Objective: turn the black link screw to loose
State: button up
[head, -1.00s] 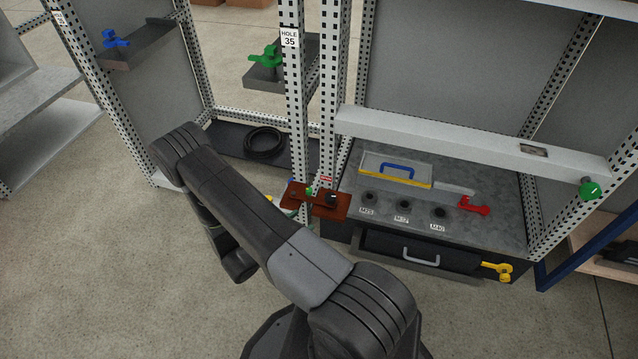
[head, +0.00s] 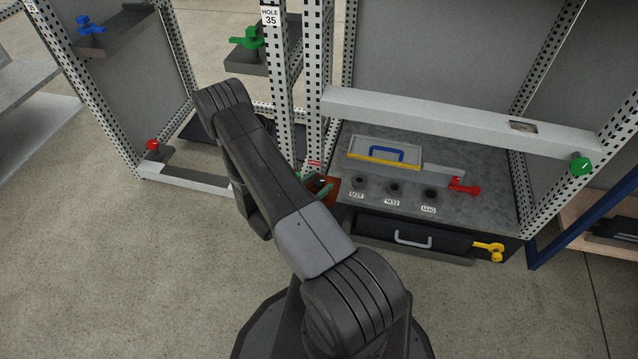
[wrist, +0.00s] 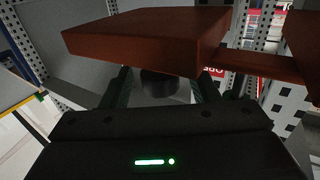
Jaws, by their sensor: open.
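The red-brown board (head: 333,184) sits by the perforated post in the head view, mostly hidden behind my arm. In the wrist view the board (wrist: 145,36) crosses the top, close to my gripper (wrist: 160,92). A dark round knob, which looks like the black link screw (wrist: 159,82), shows just below the board's edge, between my two fingers. The fingers are open, one on each side of it, with a gap visible. I cannot tell how the screw is turned. In the head view my arm hides most of the gripper.
Perforated posts (head: 313,90) stand close to the board. To the right are a bench top with a blue-handled case (head: 385,153), labelled holes, a red handle (head: 464,186) and a drawer (head: 413,239). A red knob (head: 152,145) stands at left. The floor at front left is clear.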

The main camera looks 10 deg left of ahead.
jog(key=shift+w+d, duration=0.15)
jog(key=shift+w, duration=0.1)
jog(key=c, duration=1)
jog(key=shift+y, duration=0.3)
